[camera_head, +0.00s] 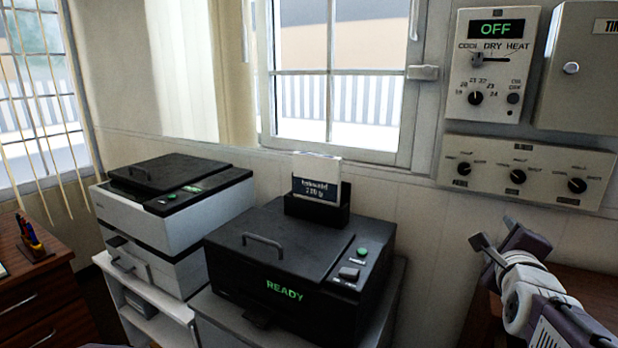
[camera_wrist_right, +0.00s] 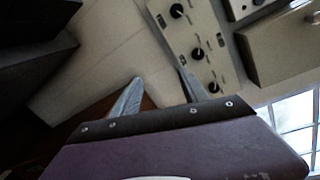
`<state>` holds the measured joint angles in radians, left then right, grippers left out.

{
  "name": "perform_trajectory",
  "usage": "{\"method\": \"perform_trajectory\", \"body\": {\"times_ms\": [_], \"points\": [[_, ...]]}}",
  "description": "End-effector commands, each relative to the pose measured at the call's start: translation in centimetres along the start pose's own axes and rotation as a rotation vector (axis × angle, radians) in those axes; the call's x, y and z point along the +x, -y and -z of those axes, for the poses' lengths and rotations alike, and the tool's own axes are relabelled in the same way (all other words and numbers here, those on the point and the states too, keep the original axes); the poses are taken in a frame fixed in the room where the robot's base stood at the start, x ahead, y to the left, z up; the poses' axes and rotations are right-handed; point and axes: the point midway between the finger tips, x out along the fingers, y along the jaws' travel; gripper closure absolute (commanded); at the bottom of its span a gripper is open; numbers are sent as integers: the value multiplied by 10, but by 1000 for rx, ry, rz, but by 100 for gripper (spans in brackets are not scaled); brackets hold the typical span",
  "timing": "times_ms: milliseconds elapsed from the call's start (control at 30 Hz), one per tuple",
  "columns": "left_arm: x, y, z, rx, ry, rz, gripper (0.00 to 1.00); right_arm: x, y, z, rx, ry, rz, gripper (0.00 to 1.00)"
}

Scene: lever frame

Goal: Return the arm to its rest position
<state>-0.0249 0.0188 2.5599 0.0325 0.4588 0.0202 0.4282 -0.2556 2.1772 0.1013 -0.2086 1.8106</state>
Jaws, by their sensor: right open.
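My right gripper (camera_head: 496,250) is at the lower right of the head view, in front of the wall and below the knob panel. Its jaws are open and nothing is between them. In the right wrist view its two fingers (camera_wrist_right: 157,88) stand apart, with bare wall and a bit of brown wood behind them. My left gripper is not in view.
A wall control panel (camera_head: 484,103) reads OFF. Below it is a panel with three knobs (camera_head: 518,177). A black machine (camera_head: 290,250) reading READY and a white-and-black printer (camera_head: 170,215) stand left of my right arm. A brown surface (camera_head: 590,292) lies behind that arm.

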Motion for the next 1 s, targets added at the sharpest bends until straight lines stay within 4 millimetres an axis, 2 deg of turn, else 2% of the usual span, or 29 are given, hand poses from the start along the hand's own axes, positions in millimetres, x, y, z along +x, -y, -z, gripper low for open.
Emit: {"method": "perform_trajectory", "body": {"times_ms": [267, 367, 500, 600, 700, 867, 900, 933, 1000], "points": [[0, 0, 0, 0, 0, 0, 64, -1, -110, -11, -416, 69, -300, 48], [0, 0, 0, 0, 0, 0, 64, -13, -164, -14, -635, 146, -444, 48], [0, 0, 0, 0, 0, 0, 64, -50, -253, -14, -1030, 356, -682, 48], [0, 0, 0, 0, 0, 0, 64, -88, -307, -7, -1304, 562, -828, 48], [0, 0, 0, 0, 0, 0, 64, -128, -347, 3, -1535, 788, -938, 48], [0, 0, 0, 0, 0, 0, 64, -191, -389, 26, -1830, 1190, -1054, 48], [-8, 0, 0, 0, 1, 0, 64, -204, -386, 28, -1879, 1275, -1067, 48], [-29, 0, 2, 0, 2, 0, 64, -203, -365, 20, -1872, 1257, -1060, 48], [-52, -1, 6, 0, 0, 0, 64, -205, -342, 12, -1869, 1250, -1058, 48]]}}
